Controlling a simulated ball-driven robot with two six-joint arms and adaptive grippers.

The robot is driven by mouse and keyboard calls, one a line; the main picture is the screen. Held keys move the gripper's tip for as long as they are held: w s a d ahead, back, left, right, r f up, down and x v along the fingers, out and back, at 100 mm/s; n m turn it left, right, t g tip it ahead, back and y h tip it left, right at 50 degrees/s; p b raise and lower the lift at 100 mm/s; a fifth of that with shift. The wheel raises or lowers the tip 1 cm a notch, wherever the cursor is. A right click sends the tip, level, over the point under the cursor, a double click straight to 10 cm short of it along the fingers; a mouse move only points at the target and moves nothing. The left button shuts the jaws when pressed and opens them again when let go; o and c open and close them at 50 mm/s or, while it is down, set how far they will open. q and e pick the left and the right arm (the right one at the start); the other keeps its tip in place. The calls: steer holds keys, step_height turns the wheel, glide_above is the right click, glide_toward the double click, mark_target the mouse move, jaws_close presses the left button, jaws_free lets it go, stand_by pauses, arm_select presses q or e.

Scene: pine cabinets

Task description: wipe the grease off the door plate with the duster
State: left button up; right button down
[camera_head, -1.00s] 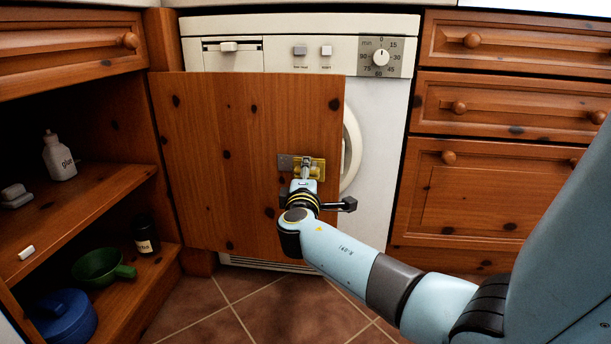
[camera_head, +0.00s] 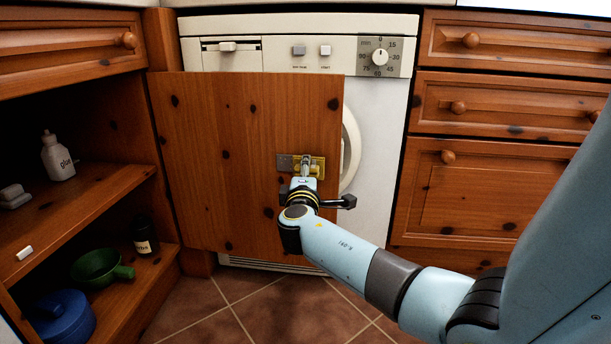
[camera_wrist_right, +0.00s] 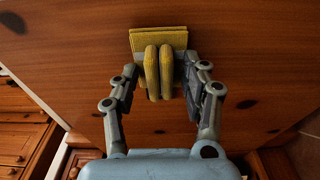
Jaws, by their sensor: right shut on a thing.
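The open pine door (camera_head: 215,160) stands in front of a white appliance. A small grey door plate (camera_head: 284,163) on its face shows left of the yellow duster (camera_head: 319,171), which hides the plate's right part. My right gripper (camera_head: 306,168) is at the duster, facing the door. In the right wrist view the duster (camera_wrist_right: 158,38) lies flat against the wood, and my right gripper (camera_wrist_right: 163,78) is shut on its raised yellow grip. I cannot make out any grease on the plate. My left gripper is not in view.
The white appliance (camera_head: 380,130) is behind the door, its round door rim partly showing. An open cabinet on the left holds a glue bottle (camera_head: 57,157), a dark bottle (camera_head: 145,236), a green pan (camera_head: 98,267) and a blue pot (camera_head: 66,318). Drawers (camera_head: 505,104) are on the right.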

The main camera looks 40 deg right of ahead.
steer(key=shift+w+d, duration=0.45)
steer(key=shift+d, duration=0.15)
steer(key=shift+b, duration=0.35)
stand_by(0.6)
stand_by(0.5)
steer(key=shift+w+a+b, duration=0.4)
steer(key=shift+w, duration=0.15)
steer(key=shift+w, duration=0.1)
